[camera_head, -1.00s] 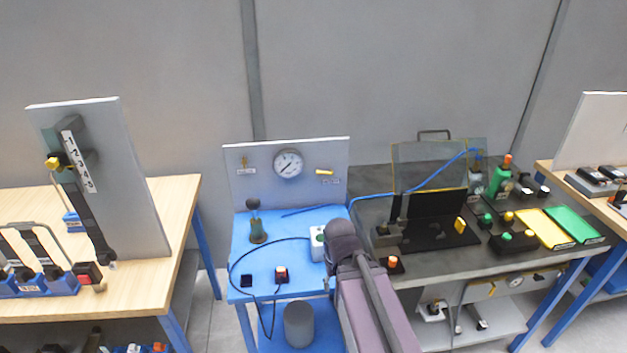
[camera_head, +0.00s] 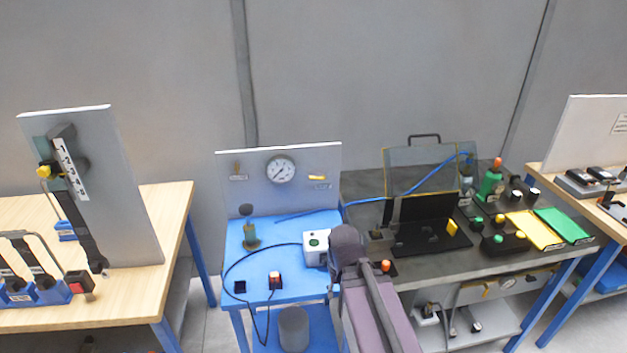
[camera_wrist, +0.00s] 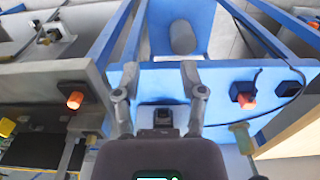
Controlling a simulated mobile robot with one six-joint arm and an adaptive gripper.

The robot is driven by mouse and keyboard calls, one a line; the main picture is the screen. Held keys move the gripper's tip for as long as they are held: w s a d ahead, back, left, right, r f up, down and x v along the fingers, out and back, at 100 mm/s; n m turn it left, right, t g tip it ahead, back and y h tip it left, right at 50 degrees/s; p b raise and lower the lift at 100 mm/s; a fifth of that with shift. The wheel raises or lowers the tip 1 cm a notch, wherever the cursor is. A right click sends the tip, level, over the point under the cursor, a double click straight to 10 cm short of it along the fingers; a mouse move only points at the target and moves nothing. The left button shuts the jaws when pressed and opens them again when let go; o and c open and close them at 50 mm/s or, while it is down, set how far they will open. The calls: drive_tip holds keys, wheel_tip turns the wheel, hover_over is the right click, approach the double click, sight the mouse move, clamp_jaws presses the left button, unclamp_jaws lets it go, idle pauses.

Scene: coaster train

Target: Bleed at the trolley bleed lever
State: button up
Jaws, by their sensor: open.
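The blue trolley (camera_head: 275,265) carries a grey panel with a round gauge (camera_head: 280,169), a yellow lever (camera_head: 317,178) to its right and a small brass fitting (camera_head: 237,168) to its left. An upright piece with a dark knob and green body (camera_head: 250,236) stands on the top at left. The labels are too small to read, so I cannot tell which part is the bleed lever. In the wrist view my gripper (camera_wrist: 160,85) is open and empty over the trolley edge. In the head view my arm hides it.
A white box with a green button (camera_head: 315,246) and an orange switch (camera_head: 275,281) with a looping black cable are on the trolley. A dark bench (camera_head: 440,272) stands close at right, a wooden table (camera_head: 130,285) at left. A grey cylinder (camera_wrist: 182,37) sits below.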

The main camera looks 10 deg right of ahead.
drive_tip(key=w+a+m+t+y+b, duration=0.1)
drive_tip(key=w+t+y, duration=0.1)
drive_tip(key=w, duration=0.4)
drive_tip(key=w+a+m+t+y+b, duration=0.1)
drive_tip(key=w+m+t+y+b, duration=0.1)
drive_tip(key=w, duration=0.4)
drive_tip(key=w+a+m+t+y+b, duration=0.1)
drive_tip(key=w+m+t+y, duration=0.1)
drive_tip(key=w, duration=0.4)
drive_tip(key=shift+w+r+t+b, duration=0.1)
drive_tip(key=shift+r+t+b, duration=0.2)
drive_tip(key=shift+r+b, duration=0.1)
drive_tip(key=w+r+m+t, duration=0.1)
drive_tip(key=w, duration=0.1)
drive_tip(key=w+d+r+m+t+y+b, duration=0.1)
drive_tip(key=w+m, duration=0.1)
drive_tip(key=w, duration=0.1)
drive_tip(key=w+d+r+m+t+b, duration=0.1)
drive_tip(key=w+t, duration=0.1)
drive_tip(key=w, duration=0.1)
drive_tip(key=shift+d+r+m+y, duration=0.15)
drive_tip(key=shift+d+m+y, duration=0.15)
drive_tip(key=shift+m, duration=0.1)
drive_tip(key=w+d+r+m+t+h+b, duration=0.1)
drive_tip(key=w+d+r+m+t, duration=0.2)
drive_tip(key=w+d+m, duration=0.3)
drive_tip(key=shift+w+d+r+m+t+b, duration=0.3)
drive_tip(key=shift+w+r+t+b, duration=0.1)
drive_tip(key=shift+t, duration=0.5)
drive_tip(key=shift+a, duration=0.1)
